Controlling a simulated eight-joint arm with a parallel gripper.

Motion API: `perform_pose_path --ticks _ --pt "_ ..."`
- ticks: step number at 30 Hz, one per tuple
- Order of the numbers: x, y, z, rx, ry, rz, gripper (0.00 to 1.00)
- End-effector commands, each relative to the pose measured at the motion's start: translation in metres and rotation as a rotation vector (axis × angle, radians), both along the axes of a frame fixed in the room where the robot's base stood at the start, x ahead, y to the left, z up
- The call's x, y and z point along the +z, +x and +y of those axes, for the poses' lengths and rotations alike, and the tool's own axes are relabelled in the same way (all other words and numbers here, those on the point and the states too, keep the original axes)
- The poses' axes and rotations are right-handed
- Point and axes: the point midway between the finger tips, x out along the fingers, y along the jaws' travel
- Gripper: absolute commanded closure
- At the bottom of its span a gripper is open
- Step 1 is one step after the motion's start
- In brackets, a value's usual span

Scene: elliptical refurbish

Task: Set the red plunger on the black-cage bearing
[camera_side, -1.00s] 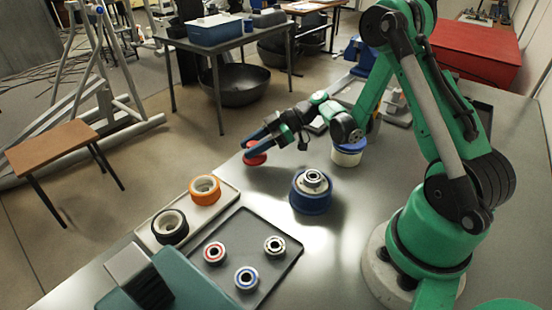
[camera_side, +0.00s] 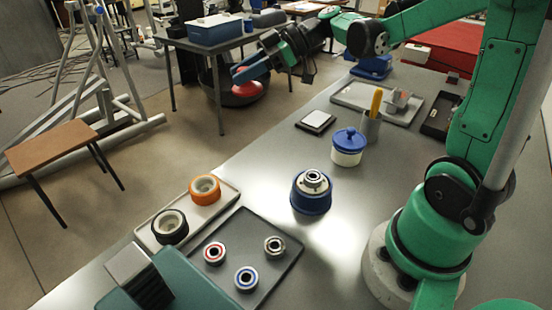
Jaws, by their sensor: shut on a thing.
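My gripper (camera_side: 246,75) is shut on the red plunger (camera_side: 246,91) and holds it up in the air, beyond the far-left edge of the bench in the picture. The fingers cover part of the plunger. On the dark tray sit a red-ringed bearing (camera_side: 214,253), a blue-ringed bearing (camera_side: 246,279) and a plain metal bearing with a dark ring (camera_side: 274,246). Another metal bearing (camera_side: 313,180) with a dark centre sits on top of a blue round base (camera_side: 311,200). I cannot tell for sure which of these two metal ones has the black cage.
A pale tray (camera_side: 228,192) holds an orange ring (camera_side: 205,188) and a black ring (camera_side: 169,226). A blue-lidded white jar (camera_side: 347,152), a grey cup (camera_side: 371,128) and a small framed plate (camera_side: 316,121) stand farther back. The bench between base and jar is clear.

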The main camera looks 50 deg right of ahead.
Motion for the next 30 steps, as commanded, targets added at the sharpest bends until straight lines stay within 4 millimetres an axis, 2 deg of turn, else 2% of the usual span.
perform_pose_path --ticks 6,12,18,30 --pt "-0.034 -0.007 0.017 -0.367 0.000 -0.001 1.00" --pt "-0.039 -0.013 0.022 -0.705 -0.004 -0.005 1.00" --pt "-0.029 -0.017 0.028 -0.837 -0.002 -0.006 1.00" --pt "-0.018 -0.021 0.037 -0.888 0.001 -0.001 1.00"
